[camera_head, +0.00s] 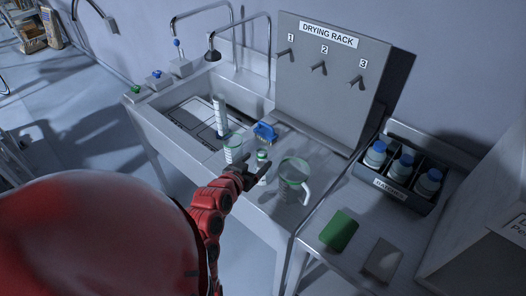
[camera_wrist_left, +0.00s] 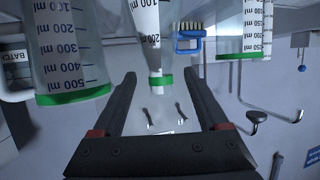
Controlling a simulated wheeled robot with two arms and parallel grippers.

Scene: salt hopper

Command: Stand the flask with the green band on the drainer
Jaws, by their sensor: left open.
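The flask with the green band (camera_head: 262,156) stands on the bench between a beaker and a jug, both with green rims. In the left wrist view the flask (camera_wrist_left: 149,32) appears upside down, its green-banded neck between or just beyond my fingertips. My left gripper (camera_head: 254,175) is open beside the flask, with a gap on both sides of the neck. The gripper partly hides the flask in the head view. A dark, divided basin area (camera_head: 180,122) lies left of the glassware; I cannot tell which part is the drainer. My right gripper is not in view.
The beaker (camera_head: 233,150) and the jug (camera_head: 291,190) stand close on either side. A tall cylinder (camera_head: 219,112) and a blue brush (camera_head: 265,131) are behind. The drying rack panel (camera_head: 335,90) rises at the back. A bottle crate (camera_head: 390,189) and green pad (camera_head: 339,230) are right.

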